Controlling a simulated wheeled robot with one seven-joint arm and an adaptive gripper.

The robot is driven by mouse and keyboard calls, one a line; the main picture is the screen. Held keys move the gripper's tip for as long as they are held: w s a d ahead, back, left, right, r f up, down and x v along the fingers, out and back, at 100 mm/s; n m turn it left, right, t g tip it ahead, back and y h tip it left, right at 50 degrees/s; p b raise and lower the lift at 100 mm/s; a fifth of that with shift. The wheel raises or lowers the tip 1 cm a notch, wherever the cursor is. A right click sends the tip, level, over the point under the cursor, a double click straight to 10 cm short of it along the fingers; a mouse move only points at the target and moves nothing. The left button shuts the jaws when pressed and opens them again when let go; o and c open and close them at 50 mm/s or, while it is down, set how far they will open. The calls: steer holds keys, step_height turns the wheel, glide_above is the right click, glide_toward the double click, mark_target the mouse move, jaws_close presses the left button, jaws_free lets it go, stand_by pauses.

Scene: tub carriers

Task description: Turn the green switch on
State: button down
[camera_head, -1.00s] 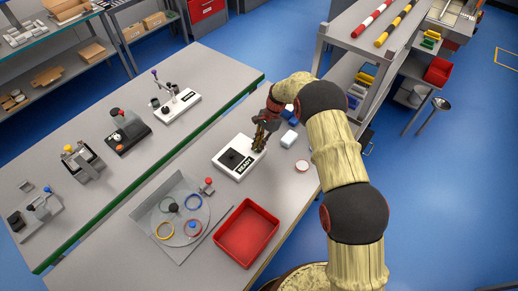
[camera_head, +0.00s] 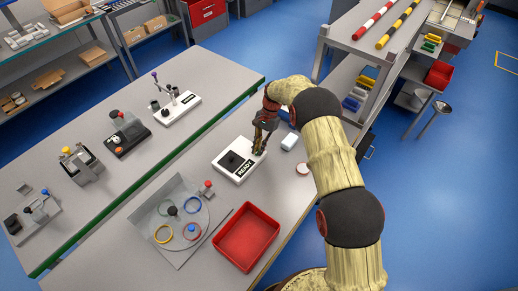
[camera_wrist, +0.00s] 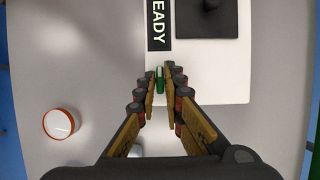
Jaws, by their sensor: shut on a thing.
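The green switch (camera_wrist: 160,78) is a small green lever on the white panel (camera_wrist: 236,88), close to the black READY label (camera_wrist: 159,22). My gripper (camera_wrist: 160,82) has its fingertips on either side of the lever and is shut on it. In the head view the white panel (camera_head: 223,160) lies on the near table with a black square and knob (camera_head: 233,160). My gripper (camera_head: 260,150) reaches down over its right end there and hides the switch.
A red tray (camera_head: 247,237) and a grey plate with rings (camera_head: 166,246) stand nearer on the table. A white block (camera_head: 289,141) and a red-rimmed white round thing (camera_head: 303,168) lie right of the panel. A shelf rack (camera_head: 345,45) rises behind my arm.

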steer(key=c, duration=2)
jaws_free()
steer(key=shift+o, duration=0.2)
steer(key=v, duration=1.2)
steer(key=shift+w, duration=0.1)
